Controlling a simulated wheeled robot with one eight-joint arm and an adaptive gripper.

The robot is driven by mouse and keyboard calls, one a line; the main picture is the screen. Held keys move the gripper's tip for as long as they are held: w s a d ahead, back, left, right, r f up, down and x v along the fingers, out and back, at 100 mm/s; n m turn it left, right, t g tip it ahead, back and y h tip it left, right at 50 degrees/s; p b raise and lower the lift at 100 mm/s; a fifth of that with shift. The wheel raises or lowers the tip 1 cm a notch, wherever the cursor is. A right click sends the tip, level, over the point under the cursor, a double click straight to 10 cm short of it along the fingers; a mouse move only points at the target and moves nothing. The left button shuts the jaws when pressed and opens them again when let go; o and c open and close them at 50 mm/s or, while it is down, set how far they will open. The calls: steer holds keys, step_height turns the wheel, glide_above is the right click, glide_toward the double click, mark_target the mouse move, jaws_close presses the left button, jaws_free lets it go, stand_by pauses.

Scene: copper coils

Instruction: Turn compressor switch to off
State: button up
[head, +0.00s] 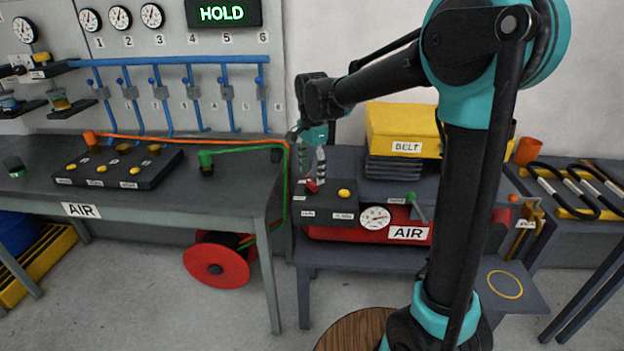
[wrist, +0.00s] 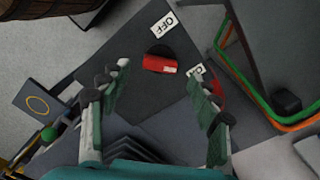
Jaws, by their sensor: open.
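The compressor's red switch (head: 312,186) sits on a dark box (head: 335,212) above the red tank (head: 340,235). In the wrist view the red switch bar (wrist: 160,64) lies on a dark round base, with its right end near a partly hidden label (wrist: 196,70) that seems to read ON. The OFF label (wrist: 163,22) is at the top, apart from the bar. My gripper (head: 312,167) is open just above the switch, fingers pointing down. In the wrist view its fingers (wrist: 157,80) stand on either side of the bar, with gaps and no visible contact.
A yellow button (head: 344,193) is beside the switch. A gauge (head: 375,218) and green lever (head: 415,205) are to the right. A yellow BELT box (head: 402,129) stands behind. Orange and green hoses (head: 285,180) run along the bench edge at left.

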mark_target(312, 187)
steer(key=shift+f, duration=1.5)
steer(key=c, duration=1.2)
